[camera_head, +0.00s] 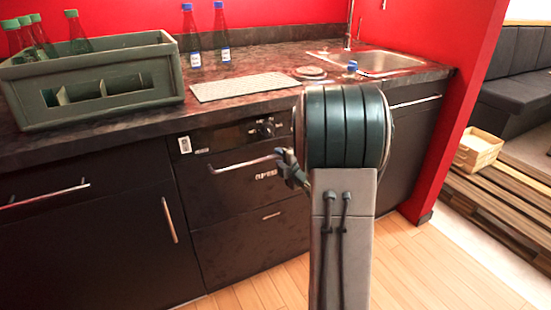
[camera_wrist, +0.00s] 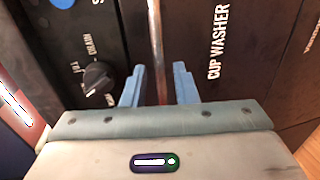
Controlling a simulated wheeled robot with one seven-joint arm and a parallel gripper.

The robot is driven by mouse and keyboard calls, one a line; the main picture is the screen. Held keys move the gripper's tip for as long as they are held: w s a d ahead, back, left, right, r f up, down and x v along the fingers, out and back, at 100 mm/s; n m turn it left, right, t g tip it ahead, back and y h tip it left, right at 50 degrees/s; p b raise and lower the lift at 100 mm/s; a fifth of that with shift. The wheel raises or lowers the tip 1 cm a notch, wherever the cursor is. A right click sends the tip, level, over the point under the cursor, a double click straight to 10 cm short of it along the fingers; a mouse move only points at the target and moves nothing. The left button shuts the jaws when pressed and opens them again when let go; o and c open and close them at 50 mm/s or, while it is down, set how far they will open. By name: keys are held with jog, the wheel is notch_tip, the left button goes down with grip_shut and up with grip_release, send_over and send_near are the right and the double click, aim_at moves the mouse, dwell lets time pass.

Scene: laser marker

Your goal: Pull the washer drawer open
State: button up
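The cup washer drawer (camera_head: 235,190) is a dark front panel below the counter, closed flush, with a long silver handle (camera_head: 240,164) along its top. In the wrist view the handle (camera_wrist: 155,40) runs as a metal bar between the two blue fingers of my gripper (camera_wrist: 159,84). The fingers stand apart with gaps on both sides of the bar. The washer front (camera_wrist: 225,60) with its "CUP WASHER" lettering lies to the right of the bar. In the head view my gripper (camera_head: 289,168) is at the right part of the handle, partly hidden by my arm.
A control panel with a black knob (camera_wrist: 98,76) lies left of the bar. The counter above holds a green crate (camera_head: 95,82), a grey mat (camera_head: 245,87), bottles (camera_head: 221,40) and a sink (camera_head: 375,62). The wooden floor (camera_head: 265,284) before the washer looks clear.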

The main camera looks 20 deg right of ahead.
aim_at(277, 156)
jog(key=shift+w+a+f, duration=0.1)
jog(key=shift+w+f, duration=0.05)
jog(key=shift+w, duration=0.65)
jog(key=shift+w+f, duration=0.15)
jog(key=shift+w, duration=0.6)
